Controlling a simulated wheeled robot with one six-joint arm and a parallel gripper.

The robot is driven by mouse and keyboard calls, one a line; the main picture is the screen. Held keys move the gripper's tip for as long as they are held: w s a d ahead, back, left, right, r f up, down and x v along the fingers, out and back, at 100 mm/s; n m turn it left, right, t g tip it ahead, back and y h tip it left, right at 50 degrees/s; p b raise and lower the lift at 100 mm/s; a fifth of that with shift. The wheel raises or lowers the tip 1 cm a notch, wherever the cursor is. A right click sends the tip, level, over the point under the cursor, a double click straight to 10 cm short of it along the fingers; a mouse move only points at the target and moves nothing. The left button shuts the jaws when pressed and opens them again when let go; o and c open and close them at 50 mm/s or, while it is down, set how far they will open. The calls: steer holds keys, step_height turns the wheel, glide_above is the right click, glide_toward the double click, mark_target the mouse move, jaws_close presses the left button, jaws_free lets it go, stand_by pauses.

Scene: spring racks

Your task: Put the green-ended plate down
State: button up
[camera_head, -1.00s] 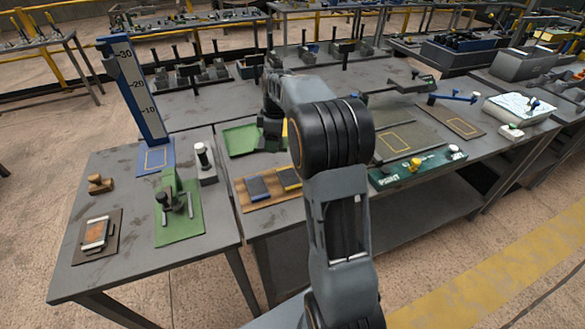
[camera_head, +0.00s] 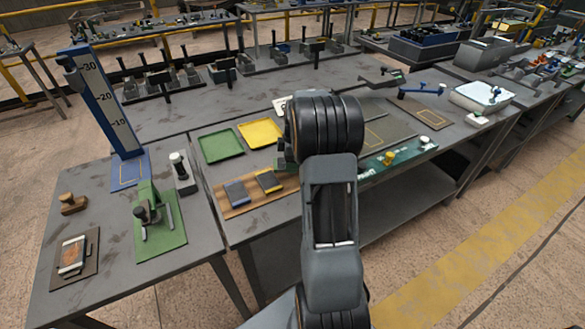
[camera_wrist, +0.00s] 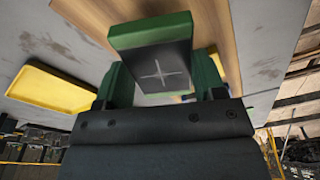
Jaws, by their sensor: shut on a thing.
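The green-ended plate (camera_wrist: 150,62) shows in the wrist view, with a green end and a dark face marked with a pale cross. My gripper (camera_wrist: 160,76) is shut on it, with a green finger on each side. In the head view the wooden board (camera_head: 228,208) carries a blue-ended plate (camera_head: 236,192) and a yellow-ended plate (camera_head: 268,181).
A green tray (camera_head: 220,146) and a yellow tray (camera_head: 260,132) lie behind the board. A green stand (camera_head: 160,225) and a tall blue scale (camera_head: 102,100) stand to the left. A dark green strip (camera_head: 400,155) with knobs lies to the right.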

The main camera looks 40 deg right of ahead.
mark_target(293, 175)
steer(key=shift+s+d+f, duration=0.1)
steer(key=shift+d+f, duration=0.1)
step_height(293, 175, down, 3)
steer(key=shift+s+d+r, duration=0.1)
steer(key=shift+d, duration=0.05)
jaws_close()
steer(key=shift+s+f, duration=0.15)
steer(key=shift+f, duration=0.3)
steer(key=o, duration=1.2)
jaws_free()
steer(key=shift+f, duration=0.1)
steer(key=o, duration=0.3)
steer(key=shift+r, duration=0.2)
